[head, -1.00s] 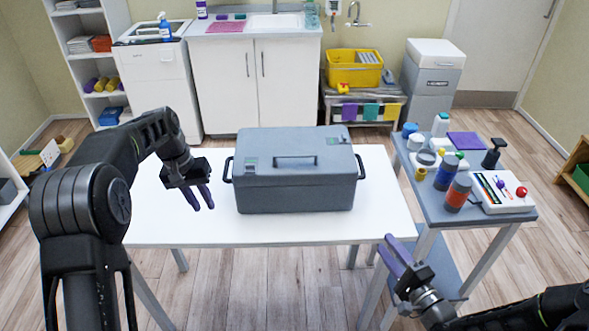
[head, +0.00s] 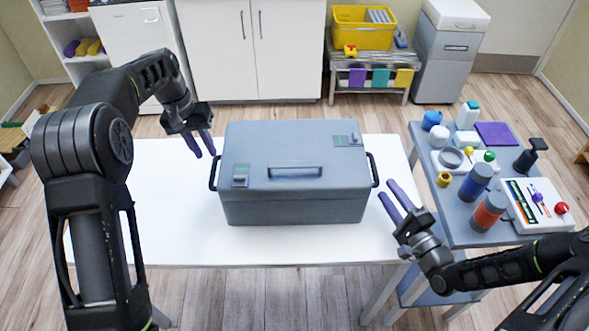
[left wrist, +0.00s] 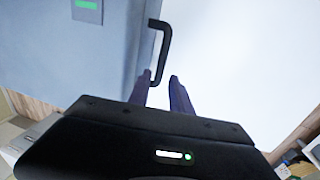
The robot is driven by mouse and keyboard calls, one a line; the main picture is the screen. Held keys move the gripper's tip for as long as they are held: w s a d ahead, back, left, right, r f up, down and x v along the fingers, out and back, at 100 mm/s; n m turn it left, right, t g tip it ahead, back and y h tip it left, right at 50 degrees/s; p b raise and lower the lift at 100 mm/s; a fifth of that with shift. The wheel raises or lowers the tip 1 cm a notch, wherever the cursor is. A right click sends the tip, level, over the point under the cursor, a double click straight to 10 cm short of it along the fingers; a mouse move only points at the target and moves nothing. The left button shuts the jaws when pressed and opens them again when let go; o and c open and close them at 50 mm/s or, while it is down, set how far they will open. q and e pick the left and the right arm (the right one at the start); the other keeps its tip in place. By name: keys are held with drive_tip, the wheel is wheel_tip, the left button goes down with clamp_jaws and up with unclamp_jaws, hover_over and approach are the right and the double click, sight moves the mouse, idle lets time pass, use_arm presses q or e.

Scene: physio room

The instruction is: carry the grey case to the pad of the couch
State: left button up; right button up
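The grey case (head: 295,190) sits shut on a white table (head: 165,225), with a dark side handle at its left end (head: 213,171) and another at its right end (head: 374,169). My left gripper (head: 206,154) is open and empty, just above and beside the left handle. In the left wrist view the case (left wrist: 70,50) fills the upper left, and its handle (left wrist: 163,45) lies just beyond the open fingertips (left wrist: 162,82). My right gripper (head: 388,193) is open and empty, just right of the right handle and apart from it. I cannot make out a couch.
A grey-blue side table (head: 450,225) on the right holds bottles, jars and a white box (head: 535,205), close to my right arm. Behind are white cabinets (head: 255,55), a yellow crate (head: 362,28) on a rack and a grey bin (head: 447,60). The white table is clear around the case.

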sight(213, 166)
drive_tip(key=shift+w, duration=0.1)
idle(0.3)
use_arm(q)
drive_tip(key=shift+d+f, duration=0.25)
drive_tip(key=shift+f, duration=1)
drive_tip(key=shift+d+f, duration=0.2)
drive_tip(key=shift+f, duration=1.1)
drive_tip(key=shift+d+f, duration=0.25)
drive_tip(key=shift+f, duration=1)
use_arm(e)
drive_tip(key=shift+x, duration=3.85)
use_arm(q)
drive_tip(key=shift+c, duration=0.6)
use_arm(e)
drive_tip(key=shift+c, duration=0.6)
use_arm(q)
clamp_jaws()
use_arm(e)
drive_tip(key=c, duration=0.5)
clamp_jaws()
